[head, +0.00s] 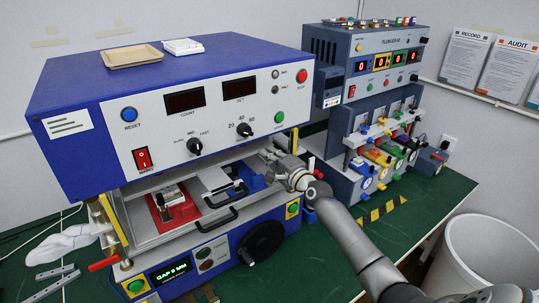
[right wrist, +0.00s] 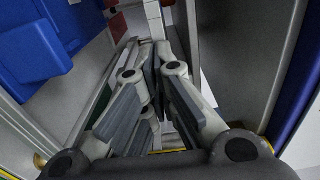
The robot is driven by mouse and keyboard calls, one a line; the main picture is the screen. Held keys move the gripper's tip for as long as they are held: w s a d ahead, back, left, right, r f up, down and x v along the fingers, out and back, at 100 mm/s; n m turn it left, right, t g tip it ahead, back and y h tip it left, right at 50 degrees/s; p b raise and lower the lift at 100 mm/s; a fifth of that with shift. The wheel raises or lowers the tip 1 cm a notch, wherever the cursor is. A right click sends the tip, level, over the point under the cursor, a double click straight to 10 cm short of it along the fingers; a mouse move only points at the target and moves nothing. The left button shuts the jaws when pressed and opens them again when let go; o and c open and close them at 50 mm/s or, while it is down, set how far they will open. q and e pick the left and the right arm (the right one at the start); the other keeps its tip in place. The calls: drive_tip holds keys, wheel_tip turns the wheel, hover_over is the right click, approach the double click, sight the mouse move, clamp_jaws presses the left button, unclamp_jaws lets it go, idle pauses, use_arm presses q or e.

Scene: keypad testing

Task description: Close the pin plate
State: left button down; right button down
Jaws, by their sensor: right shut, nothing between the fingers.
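A blue machine (head: 175,110) has an open bay under its control panel. In the bay, a red fixture (head: 178,210) sits at the left and a blue block (head: 250,181) at the right. A light grey plate (head: 214,180) with a black handle lies between them; I take it for the pin plate, but cannot be sure. My right gripper (head: 272,170) reaches into the bay's right side, by the blue block. Its fingers (right wrist: 160,55) are shut and empty in the right wrist view. Whether it touches the plate is hidden. My left gripper is not in view.
A second black handle (head: 217,222) is on the bay's front edge, above a dark handwheel (head: 265,242). A grey tester (head: 375,100) with coloured clamps stands behind at the right. White gloves (head: 68,243) lie at the left. A white bin (head: 478,250) stands at the right.

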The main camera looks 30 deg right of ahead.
sight(262, 145)
drive_tip(key=w+b, duration=0.3)
drive_tip(key=w, duration=0.1)
drive_tip(key=shift+w+f, duration=0.15)
drive_tip(key=shift+w, duration=0.1)
drive_tip(key=shift+r, duration=0.35)
drive_tip(key=shift+r, duration=0.1)
drive_tip(key=shift+s, duration=0.1)
